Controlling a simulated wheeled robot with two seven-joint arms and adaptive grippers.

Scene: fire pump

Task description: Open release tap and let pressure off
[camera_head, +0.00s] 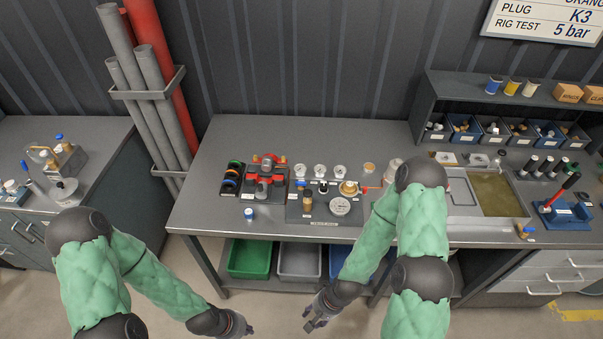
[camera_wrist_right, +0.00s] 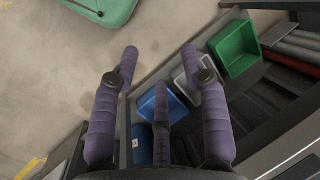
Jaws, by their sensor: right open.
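A grey fixture board (camera_head: 325,221) on the bench carries a round white-faced gauge (camera_head: 340,206), a brass fitting (camera_head: 350,188) and other small fittings. Left of it is a grey block with red parts (camera_head: 266,181). The release tap is too small to pick out surely among these fittings. My left gripper (camera_head: 243,326) hangs below the bench front at the bottom edge; its jaws are too small to read. My right gripper (camera_head: 314,318) is also low in front of the bench, open and empty. Its spread purple fingers fill the right wrist view (camera_wrist_right: 160,68).
The bench (camera_head: 215,155) has clear room at its left end. Green (camera_head: 250,258), grey and blue bins stand on its lower shelf. A tray of murky liquid (camera_head: 495,194) and a blue holder (camera_head: 565,215) sit at the right. Pipes (camera_head: 145,75) lean at the left.

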